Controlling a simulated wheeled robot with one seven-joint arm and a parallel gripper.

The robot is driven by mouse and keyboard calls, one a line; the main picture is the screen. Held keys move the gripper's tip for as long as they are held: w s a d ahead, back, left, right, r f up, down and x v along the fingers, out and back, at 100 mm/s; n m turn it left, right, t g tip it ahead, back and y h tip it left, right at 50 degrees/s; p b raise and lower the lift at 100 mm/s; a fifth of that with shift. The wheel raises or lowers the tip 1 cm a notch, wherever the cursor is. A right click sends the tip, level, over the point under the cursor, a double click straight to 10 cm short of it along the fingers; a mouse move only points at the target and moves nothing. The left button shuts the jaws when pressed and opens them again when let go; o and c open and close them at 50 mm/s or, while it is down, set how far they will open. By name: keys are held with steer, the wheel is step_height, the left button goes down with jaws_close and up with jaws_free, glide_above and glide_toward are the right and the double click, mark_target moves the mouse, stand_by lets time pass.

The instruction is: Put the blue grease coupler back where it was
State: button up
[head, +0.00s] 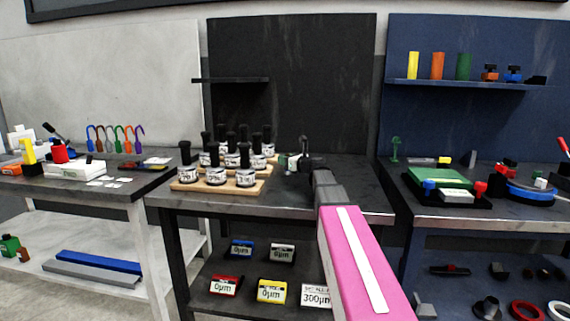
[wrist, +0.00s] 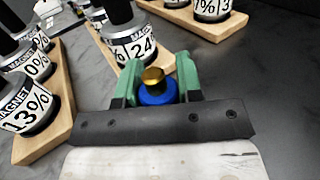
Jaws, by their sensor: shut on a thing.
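The blue grease coupler (wrist: 157,95), a round blue piece with a brass-coloured top, sits between the two green fingers of my gripper (wrist: 154,76) in the wrist view. My gripper is shut on it. In the head view my gripper (head: 290,162) is over the middle black table, just right of the labelled magnet jars. The coupler cannot be made out clearly there, as it is small and partly covered by my gripper. In the wrist view a jar marked 24 (wrist: 133,42) stands just beyond the fingers.
Several black-topped magnet jars (head: 245,177) stand on wooden boards (head: 190,186) left of my gripper. The table (head: 340,190) is clear to the right. The blue wall's shelf (head: 460,86) holds coloured cylinders and small orange and blue pieces. Labelled blocks (head: 272,290) lie on the lower shelf.

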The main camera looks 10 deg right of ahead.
steer(key=shift+f, duration=0.65)
steer(key=o, duration=1.1)
steer(key=shift+f, duration=0.15)
